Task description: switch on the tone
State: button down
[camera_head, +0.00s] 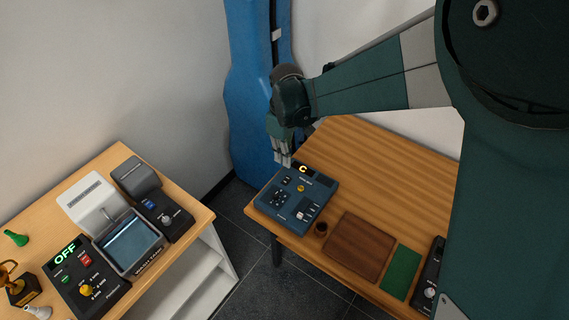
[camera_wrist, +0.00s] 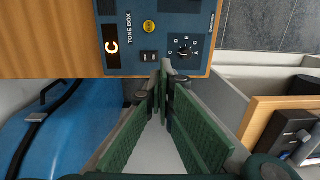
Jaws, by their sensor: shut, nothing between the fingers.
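The blue tone box (camera_head: 322,190) sits at the left end of the right-hand wooden table. It also fills the top of the wrist view (camera_wrist: 130,66), labelled "TONE BOX". Its display (camera_wrist: 111,47) is lit with an orange "C". Beside it are a round yellow button or lamp (camera_wrist: 150,26), a small black switch (camera_wrist: 149,56) and a black knob (camera_wrist: 183,50) ringed by letters. My gripper (camera_head: 283,162) is shut and empty, pointing down at the box's far left edge. In the wrist view its fingertips (camera_wrist: 164,65) appear close to the black switch; contact cannot be told.
A brown wooden board (camera_head: 358,246), a green mat (camera_head: 401,272) and a small dark cup (camera_head: 321,228) lie right of the box. A blue instrument case (camera_head: 250,95) stands behind. The left table holds other devices, including a panel reading "OFF" (camera_head: 66,254). A floor gap separates the tables.

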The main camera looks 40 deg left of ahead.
jog(key=shift+s+r, duration=0.15)
jog(key=shift+r, duration=1.1)
jog(key=w+d+r+m+t+y, duration=0.1)
jog(key=w+d+r+m, duration=0.3)
jog(key=d, duration=0.7)
jog(key=d+r+m+t+b, duration=0.15)
jog(key=d+r, duration=0.35)
jog(key=d, duration=0.5)
jog(key=w+d+r+m+t+y, duration=0.1)
jog(key=w+d+r+m, duration=0.3)
jog(key=d, duration=0.7)
jog(key=s+d+m+t, duration=0.1)
jog(key=s+d+m, duration=0.1)
jog(key=s+d, duration=0.3)
jog(key=s+d+m+t+h+b, duration=0.1)
jog(key=s+d+m+t, duration=0.1)
jog(key=d, duration=1.2)
jog(key=s+d+m+t+h, duration=0.1)
jog(key=s+d+m, duration=0.3)
jog(key=s+d, duration=0.3)
jog(key=shift+s+d+r, duration=0.3)
jog(key=shift+s+d, duration=0.05)
jog(key=shift+d, duration=0.9)
jog(key=c, duration=3.2)
grip_release()
jog(key=shift+m, duration=0.25)
